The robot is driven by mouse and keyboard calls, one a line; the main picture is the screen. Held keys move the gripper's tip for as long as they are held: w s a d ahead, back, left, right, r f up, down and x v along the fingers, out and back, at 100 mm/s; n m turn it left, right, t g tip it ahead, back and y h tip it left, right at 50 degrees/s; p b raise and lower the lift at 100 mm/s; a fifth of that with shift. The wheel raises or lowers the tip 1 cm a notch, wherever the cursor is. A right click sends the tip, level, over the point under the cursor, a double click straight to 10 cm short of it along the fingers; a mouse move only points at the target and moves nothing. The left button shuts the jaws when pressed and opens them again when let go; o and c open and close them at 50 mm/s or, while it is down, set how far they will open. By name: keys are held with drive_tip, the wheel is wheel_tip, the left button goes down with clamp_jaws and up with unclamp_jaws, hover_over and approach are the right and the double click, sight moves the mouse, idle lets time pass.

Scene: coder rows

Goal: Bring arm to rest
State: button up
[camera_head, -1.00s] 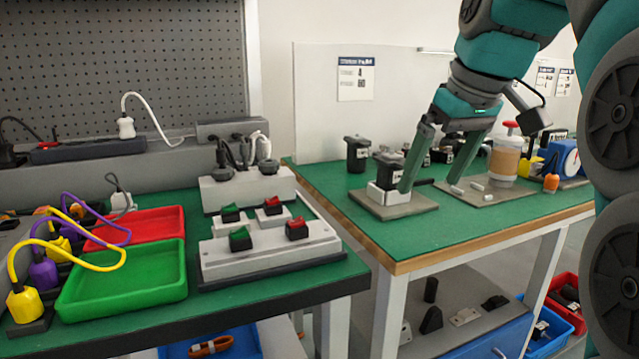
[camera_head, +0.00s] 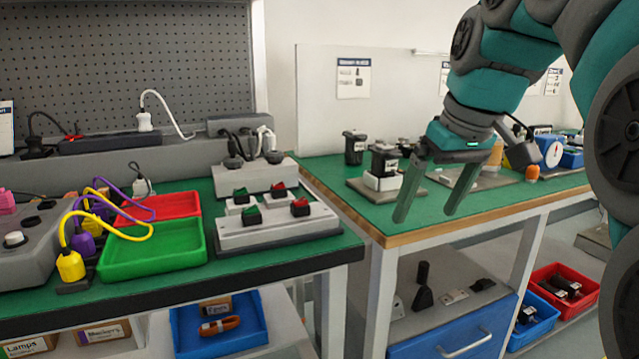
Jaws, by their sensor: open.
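My gripper (camera_head: 428,210) is open and empty. Its two green fingers point down, apart from each other, in front of the right workbench (camera_head: 480,209) near its wooden front edge. My teal and grey arm reaches in from the upper right. A black device in a white holder (camera_head: 383,168) stands upright on a grey plate on the bench, behind and left of the gripper. The gripper looks clear of it. The far part of the plate area is partly hidden by my gripper and wrist.
The left bench holds a green tray (camera_head: 153,249), a red tray (camera_head: 180,205) and a grey switch box (camera_head: 276,228). Beneath the right bench are a blue drawer (camera_head: 455,338) and a red bin (camera_head: 566,290). A gap separates the benches.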

drive_tip(key=s+f+m+g+h, duration=0.1)
drive_tip(key=s+f+m+g, duration=0.1)
drive_tip(key=s+f, duration=1)
drive_tip(key=s+f+m+g+p, duration=0.1)
drive_tip(key=s+f+g, duration=0.2)
drive_tip(key=s+f, duration=0.9)
wheel_tip(320, 180, down, 7)
drive_tip(key=shift+s+a+r+m+h, duration=0.15)
drive_tip(key=shift+s+a+m+h, duration=0.15)
drive_tip(key=shift+s+m+h, duration=0.1)
